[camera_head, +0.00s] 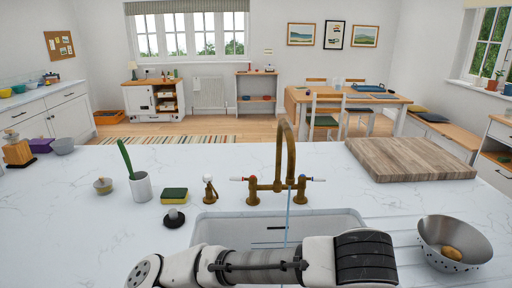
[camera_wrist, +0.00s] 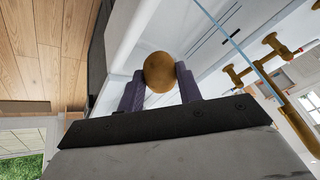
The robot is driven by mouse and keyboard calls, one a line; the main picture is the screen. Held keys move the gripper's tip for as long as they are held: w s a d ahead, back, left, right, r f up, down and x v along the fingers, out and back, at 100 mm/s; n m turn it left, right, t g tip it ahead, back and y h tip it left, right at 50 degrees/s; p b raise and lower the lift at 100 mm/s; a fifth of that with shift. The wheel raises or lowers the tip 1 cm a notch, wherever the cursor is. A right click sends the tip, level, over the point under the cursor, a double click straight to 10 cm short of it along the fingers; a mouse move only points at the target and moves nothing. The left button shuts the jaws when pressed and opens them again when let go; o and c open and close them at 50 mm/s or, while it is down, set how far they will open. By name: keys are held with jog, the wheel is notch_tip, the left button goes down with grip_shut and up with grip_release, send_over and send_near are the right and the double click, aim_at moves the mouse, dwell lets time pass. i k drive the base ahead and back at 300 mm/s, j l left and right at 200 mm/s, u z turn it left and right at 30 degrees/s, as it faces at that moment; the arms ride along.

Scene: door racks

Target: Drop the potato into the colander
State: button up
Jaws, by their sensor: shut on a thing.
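In the wrist view, my gripper (camera_wrist: 160,84) is shut on a round brown potato (camera_wrist: 159,70), with one finger on each side of it. The white sink wall shows behind the potato. In the head view, the steel colander (camera_head: 428,232) stands on the counter right of the sink, with small holes in its side. A yellowish-brown lump (camera_head: 452,253), like another potato, lies in it. My arm crosses the bottom of the head view in front of the sink; the fingers and held potato cannot be made out there.
The white sink (camera_head: 345,219) has a brass tap (camera_head: 285,150) behind it, with a thin blue stream below the spout. A wooden board (camera_head: 410,160) lies behind the colander. A sponge (camera_head: 174,195), a stopper (camera_head: 174,218) and a cup with a green-handled brush (camera_head: 141,188) stand left of the sink.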

aim_at(436, 248)
jog(key=k+l, duration=0.25)
jog(key=l, duration=0.15)
jog(key=k+l, duration=0.25)
jog(key=l, duration=0.15)
jog(key=k+l, duration=0.25)
jog(key=l, duration=0.15)
jog(key=k+l, duration=0.25)
jog(key=l, duration=0.2)
